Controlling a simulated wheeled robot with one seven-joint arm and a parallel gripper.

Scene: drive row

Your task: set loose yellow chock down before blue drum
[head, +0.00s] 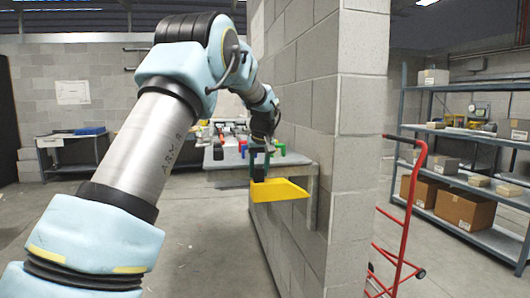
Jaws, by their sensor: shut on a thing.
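My gripper (259,170) is shut on the yellow chock (280,190), a wedge shape, and holds it up in front of the near edge of a grey bench. The chock covers part of the bench edge and the wall's side. The bench (222,163) stands behind my gripper and bears several small coloured items, red, green, blue and dark. They are too small and too much hidden by my arm to tell whether one is the blue drum.
A block wall (362,130) stands just right of the chock. A red hand truck (408,215) and shelves with boxes (462,208) are beyond it at right. A side table (72,143) stands at the far left. The floor between is mostly open.

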